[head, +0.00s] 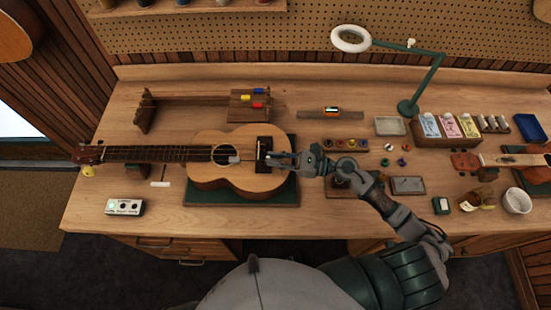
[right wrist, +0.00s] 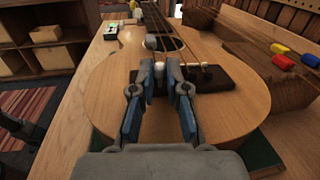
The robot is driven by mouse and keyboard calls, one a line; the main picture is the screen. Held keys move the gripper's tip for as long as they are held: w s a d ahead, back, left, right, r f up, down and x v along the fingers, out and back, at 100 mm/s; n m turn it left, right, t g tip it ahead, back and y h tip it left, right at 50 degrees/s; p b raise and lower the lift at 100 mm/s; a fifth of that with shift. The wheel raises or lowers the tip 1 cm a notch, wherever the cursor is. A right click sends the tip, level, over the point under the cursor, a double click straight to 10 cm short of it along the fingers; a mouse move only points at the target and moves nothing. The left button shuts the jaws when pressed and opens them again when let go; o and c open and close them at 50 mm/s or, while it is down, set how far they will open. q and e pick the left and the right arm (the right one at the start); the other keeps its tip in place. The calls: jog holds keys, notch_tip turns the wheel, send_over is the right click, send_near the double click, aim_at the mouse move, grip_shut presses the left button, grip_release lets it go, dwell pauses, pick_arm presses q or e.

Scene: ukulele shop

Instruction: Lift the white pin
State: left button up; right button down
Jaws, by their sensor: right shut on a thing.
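The ukulele (head: 215,182) lies on its back, its neck to the left. My right gripper (head: 268,158) is over its dark bridge (head: 263,146). In the right wrist view, my right gripper (right wrist: 160,72) has its fingertips close together at the bridge (right wrist: 218,78), shut on a small pale piece, the white pin (right wrist: 159,69), mostly hidden by the fingers. A white peg-like piece (right wrist: 187,61) shows just beside the right finger. I cannot tell whether the held pin is clear of the bridge. My left gripper is not in view.
The ukulele rests on a green mat (head: 200,195). A wooden rack (head: 185,102) with coloured pieces stands behind it. A green lamp (head: 409,106) and a box of packets (head: 430,140) stand to the right. A small white device (head: 124,207) sits front left.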

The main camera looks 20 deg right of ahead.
jog(key=shift+w+r, duration=0.1)
jog(key=shift+r, duration=0.6)
jog(key=c, duration=1.2)
grip_release()
jog(key=shift+o, duration=0.2)
jog(key=shift+d, duration=0.1)
jog(key=shift+d+f, duration=0.1)
jog(key=shift+d, duration=0.2)
jog(key=v, duration=1.1)
jog(key=shift+d, duration=0.2)
